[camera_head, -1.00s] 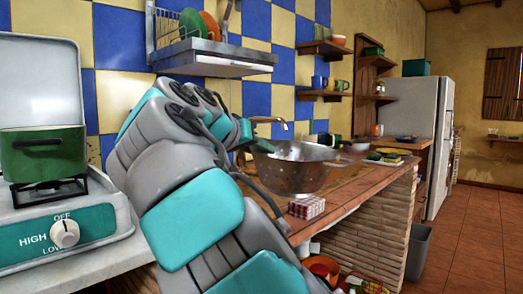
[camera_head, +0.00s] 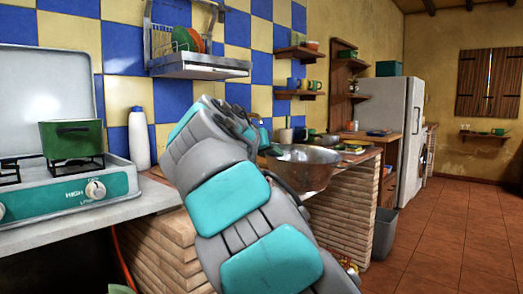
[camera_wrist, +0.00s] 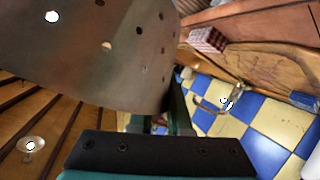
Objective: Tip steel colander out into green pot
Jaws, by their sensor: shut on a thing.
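The steel colander (camera_head: 303,168) is held up near the counter's front edge, right of my arm in the head view. Its perforated wall (camera_wrist: 95,45) fills the upper left of the wrist view. My gripper (camera_wrist: 165,122) is shut on the colander at its near side; the fingers are mostly hidden by my arm in the head view. The colander's contents cannot be made out. The green pot (camera_head: 72,139) stands on the stove (camera_head: 65,190) at the left, well apart from the colander.
A white bottle (camera_head: 139,140) stands between the stove and my arm. A fridge (camera_head: 390,130) and a grey bin (camera_head: 384,232) are at the right. The floor (camera_head: 450,230) at right is clear.

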